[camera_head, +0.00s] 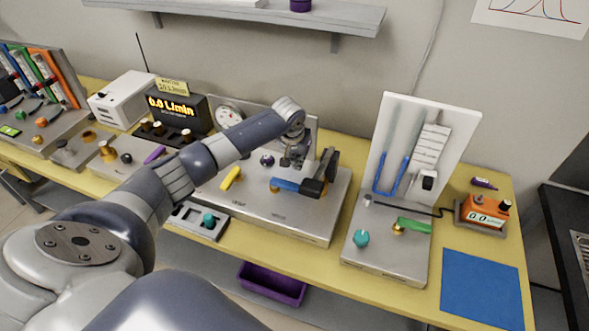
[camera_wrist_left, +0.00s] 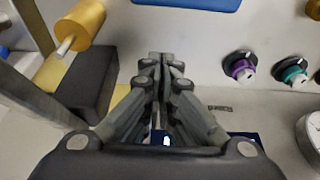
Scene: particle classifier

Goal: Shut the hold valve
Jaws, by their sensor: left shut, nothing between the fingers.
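Which valve is the hold valve cannot be read from the small labels. A blue lever (camera_head: 286,185) lies crosswise on the central metal panel (camera_head: 315,228), and a yellow lever (camera_head: 230,178) lies left of it. A blue edge (camera_wrist_left: 200,3) shows at the top of the left wrist view. My left gripper (camera_head: 297,163) is shut and empty, above the panel just behind the blue lever and apart from it as far as I can tell. In the left wrist view its closed fingers (camera_wrist_left: 160,57) point at bare panel. My right gripper is out of view.
A black block (camera_head: 323,176) stands close right of my gripper, with a gold cylinder (camera_wrist_left: 82,24) near it. A purple knob (camera_wrist_left: 240,68) and a teal knob (camera_wrist_left: 291,72) are nearby. A green lever (camera_head: 414,224) sits on the right-hand panel. A flow display (camera_head: 178,106) reads 0.0 L/min.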

